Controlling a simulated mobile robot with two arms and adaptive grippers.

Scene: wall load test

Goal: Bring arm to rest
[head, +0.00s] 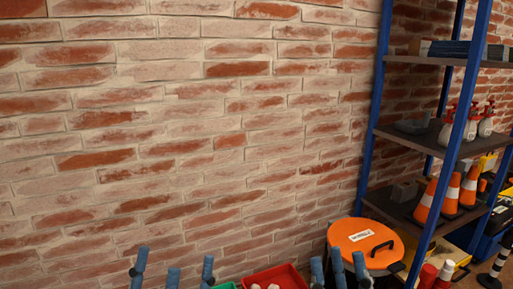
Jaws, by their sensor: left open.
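My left gripper (173,270) shows at the bottom edge of the head view, left of centre. Its blue-grey fingers point up and stand apart, with nothing seen between them. My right gripper (338,270) shows at the bottom edge, right of centre. Its blue-grey fingers also point up, closer together, in front of an orange-lidded bin. The lower parts of both grippers and both arms are cut off by the frame.
A brick wall (180,130) fills the left and middle. A blue-framed shelf unit (375,110) stands right, holding spray bottles (471,120) and orange cones (449,193). Below are the orange-lidded bin (350,233), a red tray (292,272) with pale items, and red-and-white cylinders (427,275).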

